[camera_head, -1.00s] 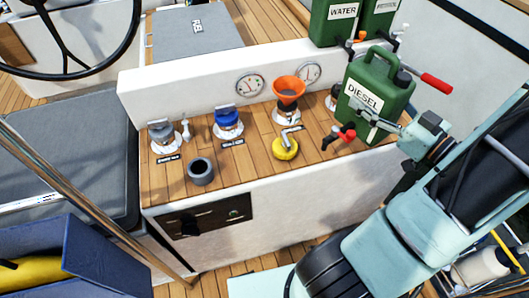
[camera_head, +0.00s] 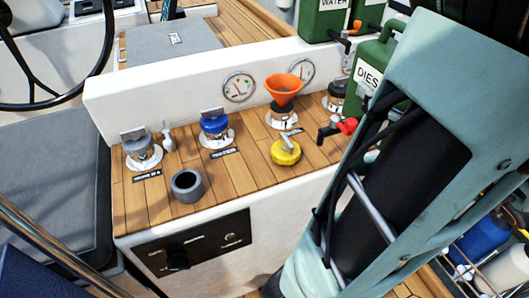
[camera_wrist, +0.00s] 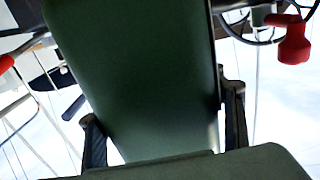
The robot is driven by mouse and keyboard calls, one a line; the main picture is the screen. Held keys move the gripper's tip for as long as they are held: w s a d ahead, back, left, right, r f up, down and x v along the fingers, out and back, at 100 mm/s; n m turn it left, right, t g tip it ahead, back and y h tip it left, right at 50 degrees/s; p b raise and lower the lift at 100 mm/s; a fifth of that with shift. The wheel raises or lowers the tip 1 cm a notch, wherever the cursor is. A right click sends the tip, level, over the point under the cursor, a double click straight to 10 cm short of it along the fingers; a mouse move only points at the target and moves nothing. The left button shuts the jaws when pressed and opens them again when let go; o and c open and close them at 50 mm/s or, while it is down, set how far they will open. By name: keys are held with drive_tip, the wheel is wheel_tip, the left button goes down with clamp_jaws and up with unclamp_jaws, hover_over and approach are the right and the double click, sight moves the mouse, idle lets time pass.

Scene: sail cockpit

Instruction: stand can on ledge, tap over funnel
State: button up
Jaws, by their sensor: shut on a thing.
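The green diesel can (camera_head: 369,75) is upright at the right of the head view, partly hidden behind my arm. Its red-handled tap (camera_head: 338,128) points left, right of and nearer than the orange funnel (camera_head: 284,89). The tap is not over the funnel. The funnel stands in a deck filler on the wooden counter. The white ledge (camera_head: 180,84) runs behind the counter. In the wrist view my gripper (camera_wrist: 163,105) is shut on the can, a finger at each side of its green body (camera_wrist: 140,70). The gripper is hidden in the head view. I cannot tell whether the can touches anything below.
Green water cans (camera_head: 322,20) stand on the ledge at the back right. A blue-capped filler (camera_head: 214,126), grey-capped filler (camera_head: 142,148), yellow cap (camera_head: 285,152) and grey cup (camera_head: 187,186) occupy the counter. The ledge's left part looks clear.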

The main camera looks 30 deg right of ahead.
drive_tip(key=shift+w, duration=0.2)
drive_tip(key=w+d+f+b, duration=0.3)
drive_tip(key=w+d+f, duration=0.3)
drive_tip(key=w+f, duration=0.5)
drive_tip(key=shift+w+d+f, duration=0.2)
drive_tip(key=shift+w+f, duration=0.2)
drive_tip(key=shift+f, duration=0.4)
drive_tip(key=shift+f+b, duration=0.2)
drive_tip(key=shift+b, duration=0.15)
drive_tip(key=o, duration=2.1)
drive_tip(key=shift+f, duration=0.1)
